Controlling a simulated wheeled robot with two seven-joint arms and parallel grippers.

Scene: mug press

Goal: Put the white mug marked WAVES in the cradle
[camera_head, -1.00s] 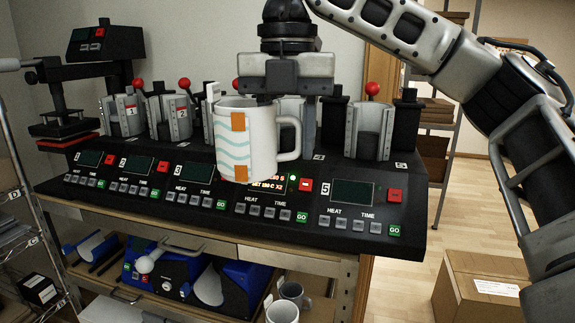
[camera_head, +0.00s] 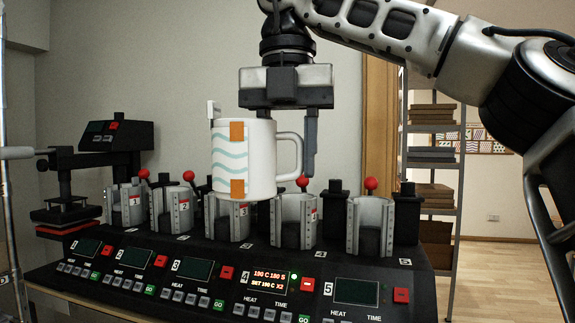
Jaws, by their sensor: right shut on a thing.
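The white mug (camera_head: 262,160) carries teal wavy lines and two orange patches, and its handle points right. It is upright in the air. My right gripper (camera_head: 262,138) comes down from above and is shut on it. A dark finger shows at the handle side; the contact on the mug is partly hidden. Below the mug is the press row with several open metal cradles. The mug's base appears just above the third cradle (camera_head: 228,220) and left of the fourth cradle (camera_head: 293,222). The fifth cradle (camera_head: 370,228) looks empty. My left gripper is out of view.
Red-knobbed levers (camera_head: 371,184) and dark posts stand behind the cradles. Station four's display (camera_head: 269,282) is lit; the other displays are dark. A flat press (camera_head: 75,190) stands at the left. A shelf rack (camera_head: 433,160) stands behind at the right.

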